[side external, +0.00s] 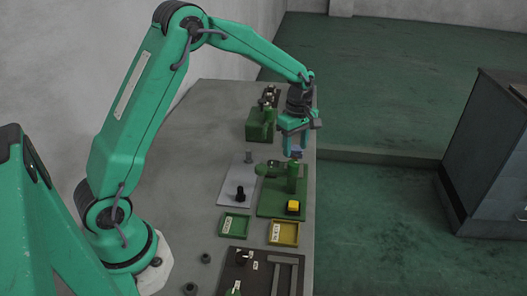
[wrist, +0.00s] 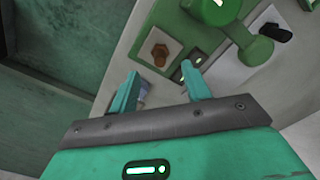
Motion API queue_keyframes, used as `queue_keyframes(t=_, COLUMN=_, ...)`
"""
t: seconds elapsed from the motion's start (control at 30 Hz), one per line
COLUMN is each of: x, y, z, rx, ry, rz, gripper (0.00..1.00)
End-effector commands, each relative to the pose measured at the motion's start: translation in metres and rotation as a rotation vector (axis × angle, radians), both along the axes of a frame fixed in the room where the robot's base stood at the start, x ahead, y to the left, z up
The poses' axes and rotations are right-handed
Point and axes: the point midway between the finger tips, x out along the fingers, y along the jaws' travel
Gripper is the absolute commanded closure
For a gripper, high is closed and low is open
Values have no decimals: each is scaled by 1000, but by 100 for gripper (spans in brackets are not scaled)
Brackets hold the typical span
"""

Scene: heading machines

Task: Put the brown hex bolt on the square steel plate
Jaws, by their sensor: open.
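The brown hex bolt (wrist: 160,52) rests on a pale square steel plate (wrist: 146,49) in the wrist view. I cannot make out the bolt or the plate in the side view. My gripper (wrist: 160,73) is open, and its two fingers are apart with nothing held between them. In the wrist view the bolt lies just beyond the fingertips, between their lines and not touching them. In the side view my gripper (side external: 294,152) hangs low over the far part of the bench, just beyond the green machine.
The green machine (side external: 291,178) with a yellow button (side external: 292,207) stands close to my gripper. A green block (side external: 259,124) stands behind. A grey plate with a black knob (side external: 240,193) lies left. A green tray (side external: 234,224) and yellow tray (side external: 283,233) are nearer. The bench edge is right.

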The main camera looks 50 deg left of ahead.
Motion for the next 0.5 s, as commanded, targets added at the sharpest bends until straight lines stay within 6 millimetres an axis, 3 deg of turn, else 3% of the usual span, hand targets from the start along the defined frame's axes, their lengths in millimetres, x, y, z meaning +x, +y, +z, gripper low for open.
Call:
queue_keyframes(t=0.23, x=0, y=0, z=39, rx=0, ry=-3, rz=0, gripper=52)
queue_keyframes(t=0.5, x=0, y=0, z=59, rx=0, ry=-1, rz=0, gripper=52)
